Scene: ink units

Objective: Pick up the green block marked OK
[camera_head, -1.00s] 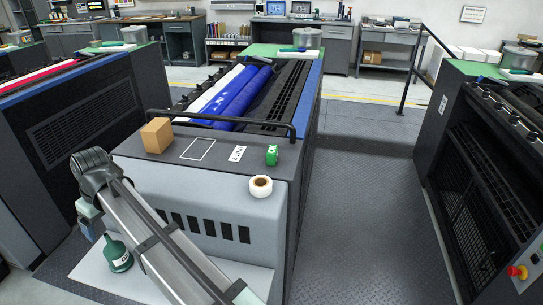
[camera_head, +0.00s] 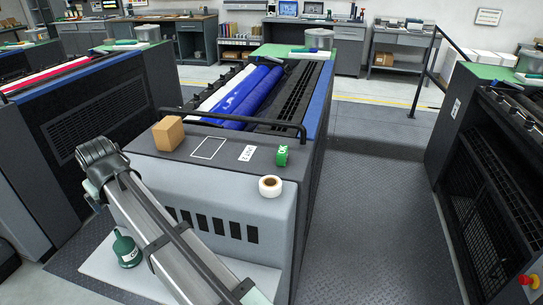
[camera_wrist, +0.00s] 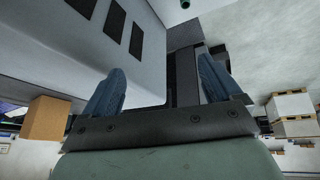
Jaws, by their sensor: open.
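The green block marked OK (camera_head: 282,155) stands upright on the dark top of the grey machine unit, near its right front corner. My gripper (camera_wrist: 160,80) shows in the wrist view with its two bluish fingers wide apart and nothing between them. It is beside a pale machine side with dark slots. In the head view my arm reaches up from the bottom to the left of the machine, well apart from the block, and I cannot make out the fingers there. A small green shape at the top edge of the wrist view is too cut off to name.
A black rail (camera_head: 235,118) runs behind. The floor right of the machine is clear.

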